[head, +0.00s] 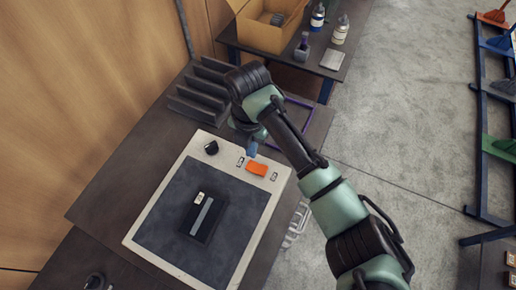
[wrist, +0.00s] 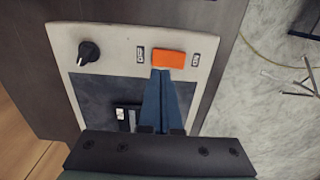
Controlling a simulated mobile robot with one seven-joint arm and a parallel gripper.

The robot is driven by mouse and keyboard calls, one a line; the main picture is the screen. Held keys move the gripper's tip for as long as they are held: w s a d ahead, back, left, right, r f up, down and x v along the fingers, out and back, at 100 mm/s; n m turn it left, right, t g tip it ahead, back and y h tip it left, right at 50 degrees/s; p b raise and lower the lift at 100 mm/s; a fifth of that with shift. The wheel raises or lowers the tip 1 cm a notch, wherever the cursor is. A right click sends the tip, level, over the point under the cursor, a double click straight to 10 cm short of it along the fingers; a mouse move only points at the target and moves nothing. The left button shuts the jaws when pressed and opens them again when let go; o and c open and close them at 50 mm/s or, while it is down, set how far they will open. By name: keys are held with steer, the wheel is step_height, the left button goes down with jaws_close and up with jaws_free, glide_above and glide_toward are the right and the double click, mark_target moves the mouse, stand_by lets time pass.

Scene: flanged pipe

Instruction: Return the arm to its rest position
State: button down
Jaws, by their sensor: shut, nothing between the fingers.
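My gripper (head: 252,149) is above the upper right part of a pale-framed panel (head: 150,215) on the bench, close to an orange rocker switch (head: 257,169). In the wrist view my gripper (wrist: 158,75) shows as two blue fingers shut together with nothing between them. The fingertips appear just below the orange switch (wrist: 169,58); I cannot tell whether they touch it. My arm reaches in from the lower right of the head view.
A black knob (head: 211,147) sits on the panel, and a dark block (head: 205,217) lies on its dark surface. A dark slotted rack (head: 200,92) stands behind. A cardboard box (head: 268,25) and bottles (head: 340,29) are on the far table. Open floor (head: 390,130) lies right.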

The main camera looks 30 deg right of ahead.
steer(key=shift+r, duration=0.65)
steer(key=w+a+r+m+t+y+b, duration=0.2)
steer(key=w+a+r+m+t+b, duration=0.3)
steer(key=w+a+r+t, duration=0.65)
steer(key=w+a+r+m+t+y+b, duration=0.1)
steer(key=a+r+m+t, duration=0.15)
steer(key=r, duration=0.65)
steer(key=w+a+r+m+t+b, duration=0.1)
steer(key=w+a+r+m, duration=0.2)
steer(key=r, duration=0.5)
steer(key=s+d+r+m+t+h+b, duration=0.1)
steer(key=s+r+m+t+b, duration=0.1)
steer(key=s+r+m+t, duration=0.4)
steer(key=s+d+r+m+t+h+b, duration=0.2)
steer(key=s+r+m+t, duration=0.4)
steer(key=s+r, duration=0.9)
steer(key=m, duration=0.3)
